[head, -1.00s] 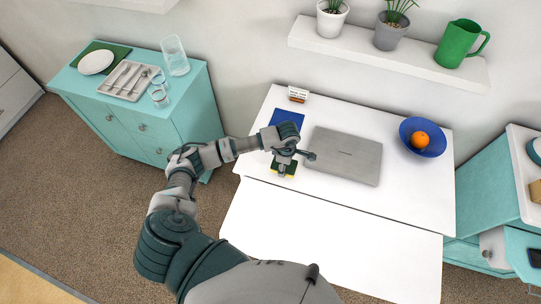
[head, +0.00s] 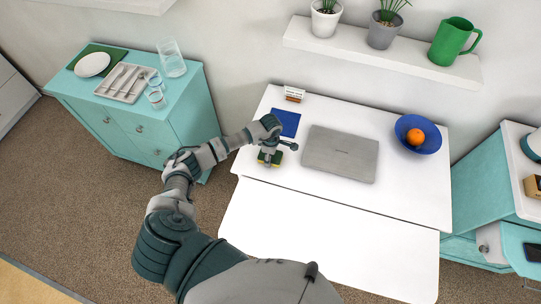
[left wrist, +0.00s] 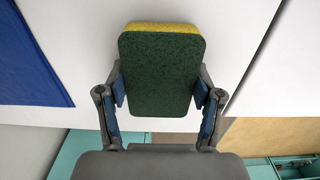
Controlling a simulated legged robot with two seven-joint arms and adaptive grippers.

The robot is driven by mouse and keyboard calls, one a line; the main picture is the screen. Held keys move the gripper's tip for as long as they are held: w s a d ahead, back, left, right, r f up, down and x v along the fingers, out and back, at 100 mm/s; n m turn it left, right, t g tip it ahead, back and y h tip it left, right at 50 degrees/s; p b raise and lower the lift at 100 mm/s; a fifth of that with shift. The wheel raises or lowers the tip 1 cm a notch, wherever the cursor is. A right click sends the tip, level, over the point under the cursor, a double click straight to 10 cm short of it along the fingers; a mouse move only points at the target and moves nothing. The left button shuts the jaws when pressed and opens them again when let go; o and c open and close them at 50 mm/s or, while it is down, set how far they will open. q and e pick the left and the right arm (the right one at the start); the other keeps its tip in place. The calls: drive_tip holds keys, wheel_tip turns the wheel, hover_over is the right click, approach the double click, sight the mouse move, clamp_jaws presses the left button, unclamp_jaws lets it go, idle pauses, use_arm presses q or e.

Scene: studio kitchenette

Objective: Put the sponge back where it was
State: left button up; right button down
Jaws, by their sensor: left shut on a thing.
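The sponge (left wrist: 160,72) is dark green with a yellow layer. In the left wrist view it sits between the two fingers of my left gripper (left wrist: 160,98), which is shut on it. In the head view the sponge (head: 270,158) shows under my left gripper (head: 269,153), close over the white desk (head: 300,195), left of the laptop. I cannot tell whether it touches the desk. My right gripper is in neither view.
A blue mat (head: 286,123) lies behind the gripper, beside a small card holder (head: 294,94). A grey laptop (head: 340,153) and a blue bowl (head: 408,124) with an orange (head: 415,137) are to the right. A teal cabinet (head: 190,125) stands left. The desk's front is clear.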

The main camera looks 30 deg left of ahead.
use_arm(q)
drive_tip(key=shift+f, duration=0.1)
drive_tip(key=o, duration=0.9)
drive_tip(key=shift+a, duration=0.1)
drive_tip(key=o, duration=0.3)
drive_tip(key=shift+a, duration=0.15)
drive_tip(key=shift+a+f, duration=0.1)
drive_tip(key=shift+a, duration=0.05)
drive_tip(key=shift+r, duration=0.25)
drive_tip(key=r, duration=0.5)
drive_tip(key=shift+d+r, duration=0.1)
drive_tip(key=shift+d, duration=0.1)
wheel_tip(320, 180, up, 7)
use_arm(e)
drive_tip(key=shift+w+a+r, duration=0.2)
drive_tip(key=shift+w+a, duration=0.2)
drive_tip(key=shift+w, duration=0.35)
